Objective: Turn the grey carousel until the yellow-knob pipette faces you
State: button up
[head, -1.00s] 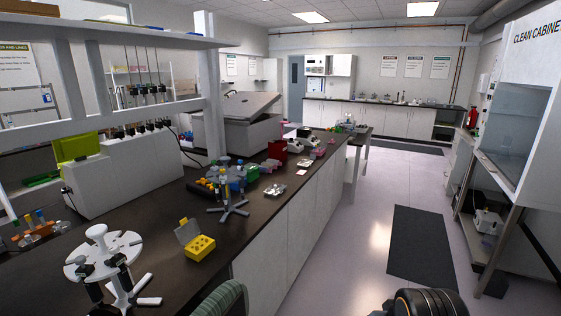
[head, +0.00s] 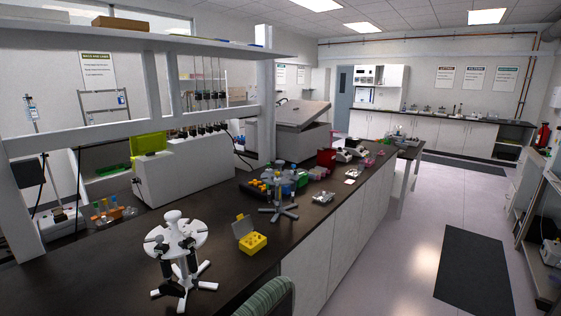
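The grey carousel (head: 278,210) stands on the dark bench near its right edge, in the middle of the head view. It has a star-shaped grey foot and a post. Its upper part is small and overlaps blue and grey items behind it, so I cannot make out a yellow-knob pipette or which way one faces. A white carousel (head: 176,234) with dark pipettes hanging from it stands closer to me on the same bench. My gripper is not in view.
An open yellow box (head: 252,242) sits between the two carousels. A green-backed chair (head: 266,299) is at the bench's near edge. A red box (head: 326,158) and small equipment stand farther along. The aisle floor (head: 415,240) is open, with a dark mat (head: 476,272).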

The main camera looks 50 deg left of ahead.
aim_at(286, 177)
jog(key=u, duration=0.2)
jog(key=i, duration=1.85)
jog(key=u, duration=1)
jog(key=i, duration=1.1)
jog(key=u, duration=1.05)
